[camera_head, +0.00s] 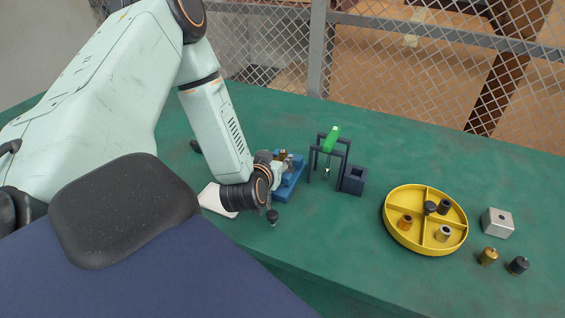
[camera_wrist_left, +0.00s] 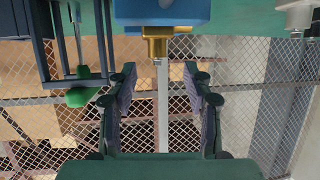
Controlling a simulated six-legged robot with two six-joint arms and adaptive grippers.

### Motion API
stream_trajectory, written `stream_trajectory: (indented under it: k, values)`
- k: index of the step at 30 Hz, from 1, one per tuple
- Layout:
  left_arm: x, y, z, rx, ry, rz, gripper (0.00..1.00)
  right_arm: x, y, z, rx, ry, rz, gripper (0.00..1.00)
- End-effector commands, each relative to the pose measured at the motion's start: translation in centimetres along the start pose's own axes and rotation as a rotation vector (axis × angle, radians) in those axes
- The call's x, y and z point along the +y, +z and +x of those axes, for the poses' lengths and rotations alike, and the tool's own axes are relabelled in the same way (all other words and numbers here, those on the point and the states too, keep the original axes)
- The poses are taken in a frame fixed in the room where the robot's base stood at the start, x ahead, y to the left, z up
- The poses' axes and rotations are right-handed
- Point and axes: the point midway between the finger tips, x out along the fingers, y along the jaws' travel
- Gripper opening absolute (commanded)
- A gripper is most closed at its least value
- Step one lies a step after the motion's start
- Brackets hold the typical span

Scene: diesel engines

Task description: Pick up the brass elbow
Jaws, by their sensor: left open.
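The brass elbow (camera_wrist_left: 157,42) stands out from a blue block in the left wrist view, which looks upside down. It also shows small on the blue block (camera_head: 287,187) in the head view, as a brass spot (camera_head: 283,155) partly crowded by my gripper. My left gripper (camera_wrist_left: 160,78) is open, with its two dark green fingers apart and nothing between them. The elbow is ahead of the gap, roughly centred on it. In the head view the left gripper (camera_head: 279,172) is beside the blue block, its fingers hard to make out. My right gripper is not in view.
A dark frame (camera_head: 347,152) with a green-topped part (camera_head: 332,139) stands just right of the block, by a dark open box (camera_head: 354,180). A yellow divided tray (camera_head: 388,222), a metal block (camera_head: 497,222) and small parts are farther right. A mesh fence (camera_head: 400,70) stands behind.

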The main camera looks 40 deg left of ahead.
Motion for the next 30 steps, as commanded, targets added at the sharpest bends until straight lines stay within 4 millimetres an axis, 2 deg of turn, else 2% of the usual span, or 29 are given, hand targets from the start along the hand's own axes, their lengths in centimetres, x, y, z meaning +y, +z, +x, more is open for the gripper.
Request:
stream_trajectory:
  k: [6,9,18,30]
  values:
    - [0.5,0.2,3.3,0.001,-0.001,0.002,0.51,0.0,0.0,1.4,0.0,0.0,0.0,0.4]
    - [0.5,0.1,4.4,0.0,0.0,0.001,0.51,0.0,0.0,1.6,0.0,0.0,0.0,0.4]
    - [0.5,-0.1,5.0,-0.001,0.0,0.0,0.51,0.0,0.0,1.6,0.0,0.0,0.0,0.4]
    - [0.5,-0.1,5.0,0.0,0.0,0.0,0.17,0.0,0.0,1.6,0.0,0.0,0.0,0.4]
